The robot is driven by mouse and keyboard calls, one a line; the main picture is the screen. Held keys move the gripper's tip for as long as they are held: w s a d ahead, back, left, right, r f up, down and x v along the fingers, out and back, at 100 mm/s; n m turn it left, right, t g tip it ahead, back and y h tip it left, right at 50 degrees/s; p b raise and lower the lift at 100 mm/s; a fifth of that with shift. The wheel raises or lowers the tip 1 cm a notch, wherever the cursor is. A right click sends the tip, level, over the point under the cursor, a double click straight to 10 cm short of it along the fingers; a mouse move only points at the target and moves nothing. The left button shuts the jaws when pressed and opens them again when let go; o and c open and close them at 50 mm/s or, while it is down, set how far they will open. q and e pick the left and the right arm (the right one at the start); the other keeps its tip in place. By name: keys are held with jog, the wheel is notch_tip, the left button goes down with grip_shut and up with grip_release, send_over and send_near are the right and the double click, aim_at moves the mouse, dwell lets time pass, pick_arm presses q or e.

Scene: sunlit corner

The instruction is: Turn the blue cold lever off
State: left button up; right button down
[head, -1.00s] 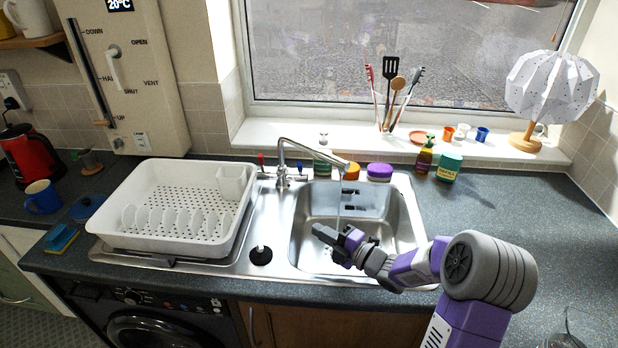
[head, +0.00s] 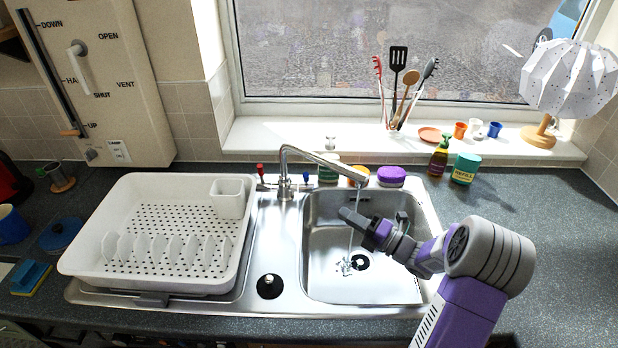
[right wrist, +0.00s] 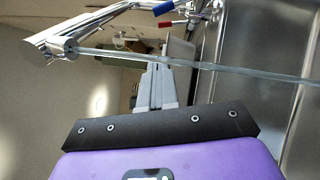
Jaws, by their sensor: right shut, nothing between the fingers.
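The chrome tap (head: 284,183) stands behind the sink, and water (head: 357,205) runs from its spout into the right basin. Its blue cold lever (head: 306,179) is on the right side of the tap body and its red lever (head: 261,172) on the left. My right gripper (head: 346,215) is shut and empty, above the basin, below the spout and in front of the blue lever, apart from it. In the right wrist view the shut fingers (right wrist: 158,80) point towards the tap, with the blue lever (right wrist: 166,8) at the top edge and the water (right wrist: 200,67) crossing beyond them.
A white dish rack (head: 90,228) stands left of the basin (head: 395,290). Utensils (head: 398,85) and a lamp (head: 572,78) stand on the sill. The right worktop (head: 560,230) is largely clear.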

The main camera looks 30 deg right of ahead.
send_near(306, 180)
jog(key=w+a+r, duration=0.2)
jog(key=w+a, duration=0.1)
jog(key=a, duration=0.1)
pick_arm(q)
jog(key=shift+s, duration=0.2)
pick_arm(e)
jog(key=shift+w+d+r, duration=0.1)
jog(key=shift+w+r, duration=0.25)
jog(key=shift+w, duration=0.45)
